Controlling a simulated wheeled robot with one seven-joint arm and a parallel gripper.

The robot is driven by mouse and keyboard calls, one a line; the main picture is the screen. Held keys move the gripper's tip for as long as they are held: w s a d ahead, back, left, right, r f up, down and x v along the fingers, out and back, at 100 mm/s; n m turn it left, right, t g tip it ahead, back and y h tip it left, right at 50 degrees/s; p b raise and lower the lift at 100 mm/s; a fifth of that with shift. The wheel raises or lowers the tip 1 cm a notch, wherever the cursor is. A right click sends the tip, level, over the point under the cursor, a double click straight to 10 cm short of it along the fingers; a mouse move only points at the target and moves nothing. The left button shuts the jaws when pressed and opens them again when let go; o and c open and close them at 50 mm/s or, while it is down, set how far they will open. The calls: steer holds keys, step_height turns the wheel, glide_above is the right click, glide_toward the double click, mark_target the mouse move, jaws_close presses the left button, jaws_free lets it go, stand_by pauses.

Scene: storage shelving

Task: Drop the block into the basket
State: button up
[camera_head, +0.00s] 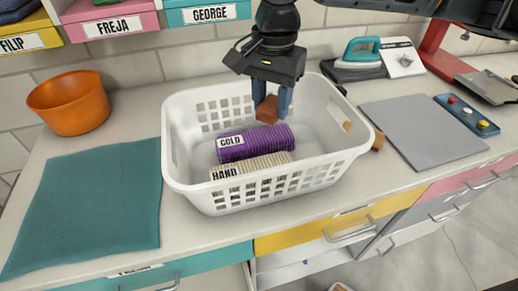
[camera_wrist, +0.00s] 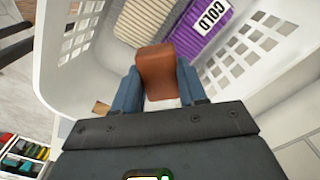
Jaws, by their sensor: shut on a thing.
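The block (camera_head: 267,109) is reddish brown and sits between the fingers of my gripper (camera_head: 272,100). My gripper is shut on it and holds it over the inside of the white basket (camera_head: 176,160), below the height of the back rim. In the wrist view the block (camera_wrist: 156,70) is between the two blue fingers (camera_wrist: 160,85), with the basket wall (camera_wrist: 62,65) around it. A purple ribbed item labelled COLD (camera_head: 270,140) and a beige one labelled HAND (camera_head: 265,162) lie in the basket. I cannot tell whether the block touches the purple item.
An orange bowl (camera_head: 68,105) and a teal mat (camera_head: 90,200) are left of the basket. A grey mat (camera_head: 420,128), an iron (camera_head: 360,55) and a button panel (camera_head: 467,115) are to the right. A small brown piece (camera_head: 378,140) lies by the basket's right side.

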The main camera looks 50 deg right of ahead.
steer(key=o, duration=1.1)
steer(key=shift+r, duration=3.9)
